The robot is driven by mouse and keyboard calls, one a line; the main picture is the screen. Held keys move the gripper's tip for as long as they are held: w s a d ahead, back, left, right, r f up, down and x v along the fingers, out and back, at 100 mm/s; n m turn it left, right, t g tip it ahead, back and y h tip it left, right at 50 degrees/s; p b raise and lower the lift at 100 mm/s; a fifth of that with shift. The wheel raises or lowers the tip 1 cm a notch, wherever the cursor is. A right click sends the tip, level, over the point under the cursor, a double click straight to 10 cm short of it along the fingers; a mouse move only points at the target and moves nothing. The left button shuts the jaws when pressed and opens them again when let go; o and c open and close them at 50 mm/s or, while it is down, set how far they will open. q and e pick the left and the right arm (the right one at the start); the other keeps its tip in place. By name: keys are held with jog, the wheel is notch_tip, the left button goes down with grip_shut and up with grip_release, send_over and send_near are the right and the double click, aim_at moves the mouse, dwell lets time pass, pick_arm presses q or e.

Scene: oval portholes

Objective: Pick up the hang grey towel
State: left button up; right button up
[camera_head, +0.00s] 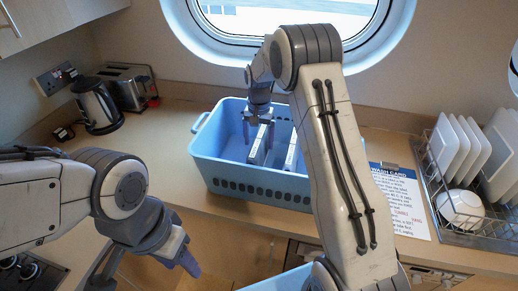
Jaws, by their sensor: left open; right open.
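I cannot make out a grey towel in the head view. My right gripper (258,135) reaches down into a blue basket (265,184) on the counter, open, fingers pointing down. Its fingertips are beside a narrow white-and-grey item (259,146) standing in the basket; I cannot tell whether they touch it. A second pale item (291,153) stands to the right of it. My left gripper (147,270) is open and empty at the lower left, in front of the counter edge. My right arm hides part of the basket's right side and the area below.
A kettle (97,104) and a toaster (126,86) stand at the back left. A printed wash card (401,200) lies right of the basket, beside a dish rack (474,233) with plates and a white bowl (460,207). Another blue container (283,281) shows at the bottom.

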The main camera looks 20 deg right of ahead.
jog(key=shift+f, duration=1.3)
grip_shut()
pick_arm(q)
jog(key=shift+r, duration=0.55)
pick_arm(e)
jog(key=shift+r, duration=0.2)
